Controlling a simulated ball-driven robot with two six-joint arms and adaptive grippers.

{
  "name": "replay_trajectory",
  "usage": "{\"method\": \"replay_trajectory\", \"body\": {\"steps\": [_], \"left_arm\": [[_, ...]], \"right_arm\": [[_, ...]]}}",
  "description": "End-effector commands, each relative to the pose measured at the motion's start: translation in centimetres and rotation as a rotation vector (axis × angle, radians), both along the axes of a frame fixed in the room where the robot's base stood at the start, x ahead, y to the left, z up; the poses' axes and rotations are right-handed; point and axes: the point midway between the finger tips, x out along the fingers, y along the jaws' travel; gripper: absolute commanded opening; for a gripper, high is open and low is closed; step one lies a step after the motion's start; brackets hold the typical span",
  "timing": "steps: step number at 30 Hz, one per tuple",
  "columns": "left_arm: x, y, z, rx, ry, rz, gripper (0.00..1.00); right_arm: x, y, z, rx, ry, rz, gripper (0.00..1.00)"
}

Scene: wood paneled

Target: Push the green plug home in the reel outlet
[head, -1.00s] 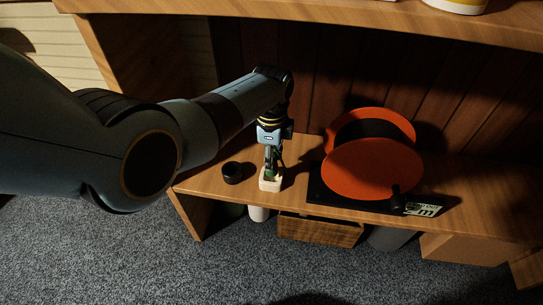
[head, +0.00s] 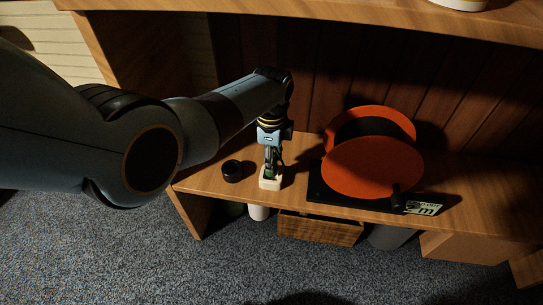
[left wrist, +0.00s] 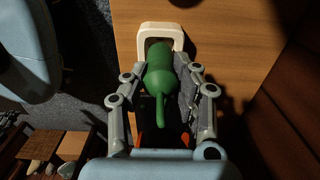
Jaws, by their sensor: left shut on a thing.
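The green plug (left wrist: 159,72) is a rounded body with a thin cord tail, seen in the left wrist view; in the head view only a little green shows low between the fingers. My left gripper (left wrist: 162,82) is shut on the green plug, with a finger on each side. The plug's far end is at the opening of a cream holder (left wrist: 148,30), which also shows on the shelf in the head view (head: 270,184). The orange cable reel (head: 372,168) stands to the right on a black base. I cannot make out its outlet. My right gripper is not in view.
A small black round cup (head: 232,171) stands left of the holder, near the wooden shelf's (head: 200,184) front edge. A pale label card (head: 424,208) lies at the reel's right front. A wooden drawer (head: 318,229) is below. Dark panels stand behind.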

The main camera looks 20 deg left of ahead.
Motion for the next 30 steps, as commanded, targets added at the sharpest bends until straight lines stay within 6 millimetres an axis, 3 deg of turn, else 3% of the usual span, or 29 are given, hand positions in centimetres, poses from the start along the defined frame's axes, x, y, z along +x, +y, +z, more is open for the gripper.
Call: {"method": "replay_trajectory", "body": {"steps": [30], "left_arm": [[0.0,0.0,-2.6,0.0,0.0,0.0,0.0]], "right_arm": [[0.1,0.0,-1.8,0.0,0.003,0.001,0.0]]}}
